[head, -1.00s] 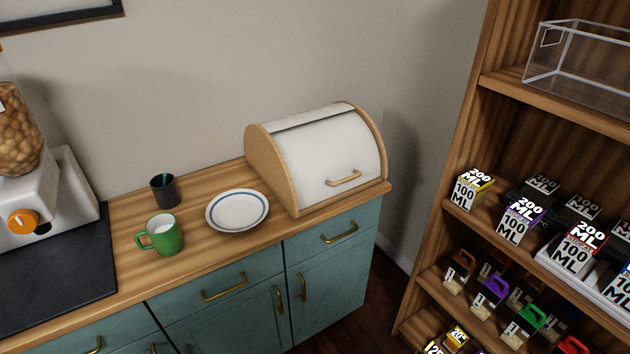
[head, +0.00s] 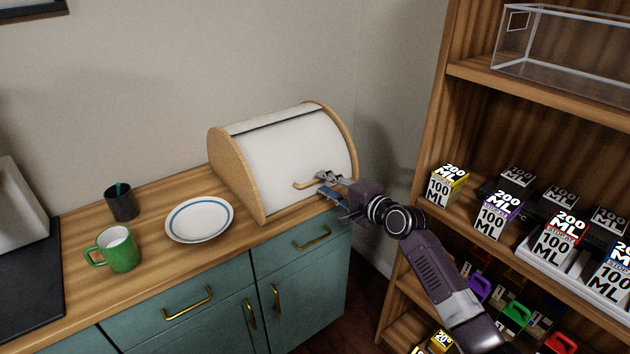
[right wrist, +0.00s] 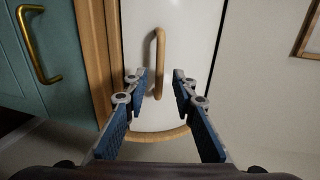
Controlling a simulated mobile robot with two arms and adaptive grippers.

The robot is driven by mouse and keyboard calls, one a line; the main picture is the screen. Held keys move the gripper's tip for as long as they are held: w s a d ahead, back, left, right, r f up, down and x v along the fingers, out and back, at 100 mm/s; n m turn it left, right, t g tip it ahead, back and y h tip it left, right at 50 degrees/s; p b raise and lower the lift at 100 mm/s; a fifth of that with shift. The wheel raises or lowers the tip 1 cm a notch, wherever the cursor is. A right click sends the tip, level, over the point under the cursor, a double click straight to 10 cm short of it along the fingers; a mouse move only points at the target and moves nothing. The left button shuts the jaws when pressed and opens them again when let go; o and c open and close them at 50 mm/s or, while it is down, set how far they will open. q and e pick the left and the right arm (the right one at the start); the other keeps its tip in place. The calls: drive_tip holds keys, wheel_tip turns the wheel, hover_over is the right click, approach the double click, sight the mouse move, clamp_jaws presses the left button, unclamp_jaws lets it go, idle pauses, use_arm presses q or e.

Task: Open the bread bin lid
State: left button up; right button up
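The bread bin (head: 235,175) has wooden sides and stands at the right end of the counter. Its white lid (head: 275,150) is down, covering the front. A wooden bar handle (head: 303,185) sits low on the lid. My right gripper (head: 322,184) is at the right end of this handle. In the right wrist view, the right gripper's (right wrist: 160,78) blue-padded fingers are apart, with the end of the handle (right wrist: 159,55) between the tips. A gap shows on both sides, so it is not gripped. My left gripper is out of view.
A plate (head: 199,220), a green mug (head: 118,250) and a dark cup (head: 122,203) stand on the counter left of the bin. A wooden shelf unit (head: 440,140) with several boxes stands close on the right, beside my right arm.

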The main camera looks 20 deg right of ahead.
sight(318, 180)
drive_tip(key=shift+x, duration=2.1)
drive_tip(key=shift+c, duration=0.6)
clamp_jaws()
